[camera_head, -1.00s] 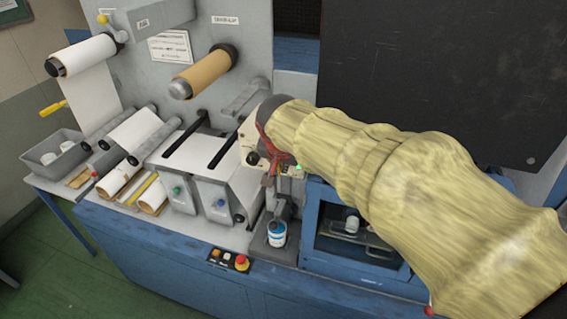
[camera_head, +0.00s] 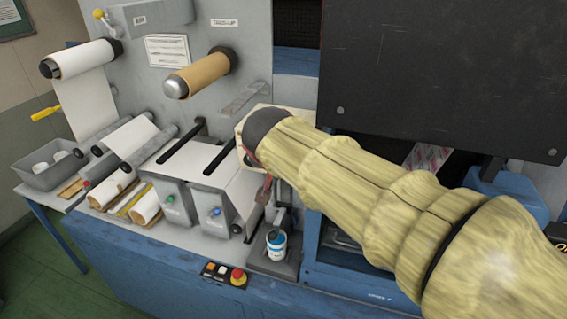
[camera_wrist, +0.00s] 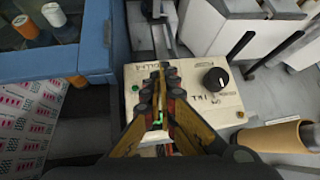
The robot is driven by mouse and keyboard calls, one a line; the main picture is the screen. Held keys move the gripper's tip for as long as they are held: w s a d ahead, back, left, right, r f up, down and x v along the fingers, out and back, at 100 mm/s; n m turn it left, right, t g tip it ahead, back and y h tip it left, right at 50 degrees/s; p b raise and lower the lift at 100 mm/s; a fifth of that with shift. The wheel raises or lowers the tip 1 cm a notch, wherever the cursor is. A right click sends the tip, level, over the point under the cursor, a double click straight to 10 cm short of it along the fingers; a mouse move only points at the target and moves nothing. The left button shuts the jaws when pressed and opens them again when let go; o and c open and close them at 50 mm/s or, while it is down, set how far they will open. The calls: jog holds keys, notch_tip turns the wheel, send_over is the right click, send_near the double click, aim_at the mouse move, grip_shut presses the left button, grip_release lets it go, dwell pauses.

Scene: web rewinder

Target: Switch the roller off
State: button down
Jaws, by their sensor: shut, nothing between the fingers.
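A cream control box (camera_wrist: 205,105) fills the middle of the wrist view. It has a black knob (camera_wrist: 215,80) on its right, a small green lamp (camera_wrist: 135,88) on its left and worn lettering. A green-lit part (camera_wrist: 158,118), perhaps a switch, shows between my fingers; its shape and position are hard to tell. My gripper (camera_wrist: 162,70) is shut and empty, over the box's face; I cannot tell whether it touches. In the head view, my arm hides most of the box (camera_head: 241,126), and only a bit of my gripper (camera_head: 265,190) shows below it.
A bottle with a blue-and-white label (camera_head: 276,243) stands below my gripper. A panel with an emergency stop (camera_head: 238,277) is on the blue bench front. The brown take-up roll (camera_head: 200,75) is up left. A large dark panel (camera_head: 450,70) is at right.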

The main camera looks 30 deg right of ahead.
jog(key=shift+a+f+t+h+b, duration=0.15)
jog(key=shift+f+t+h+b, duration=0.45)
jog(key=shift+b, duration=2.35)
jog(key=shift+r+p, duration=0.25)
jog(key=shift+p, duration=0.1)
jog(key=shift+s+r, duration=0.1)
jog(key=shift+r, duration=0.65)
